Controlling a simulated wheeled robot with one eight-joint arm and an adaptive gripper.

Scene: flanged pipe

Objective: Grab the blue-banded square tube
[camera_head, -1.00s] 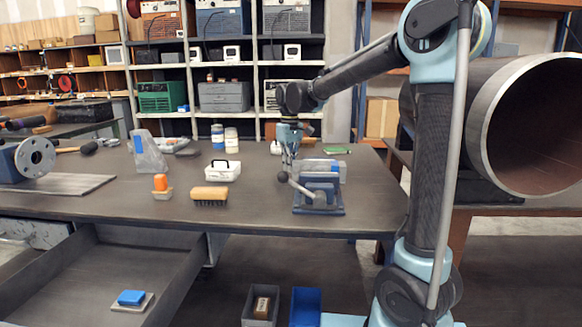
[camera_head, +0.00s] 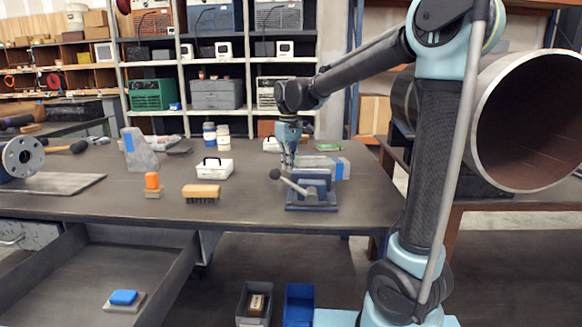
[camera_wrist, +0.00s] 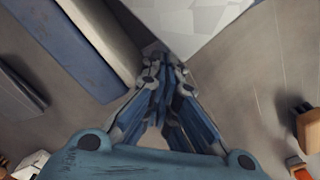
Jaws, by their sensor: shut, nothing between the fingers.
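The blue-banded square tube (camera_head: 327,163) appears to be the pale grey piece lying just behind the vise in the head view, with a blue band at its right end. The blue-grey vise (camera_head: 312,195) hides part of it. My gripper (camera_head: 289,166) points down over the left side of the vise, beside the tube's left end. In the wrist view my gripper (camera_wrist: 165,70) is shut and empty. A large pale faceted surface (camera_wrist: 195,25) lies just beyond its fingertips. I cannot tell whether it is the tube.
A grey wedge (camera_head: 140,155) with a blue patch, an orange-topped block (camera_head: 152,185), a brush (camera_head: 201,193) and a white box (camera_head: 214,169) stand left on the table (camera_head: 245,212). Bottles (camera_head: 216,135) stand behind. A large pipe (camera_head: 530,120) is at right.

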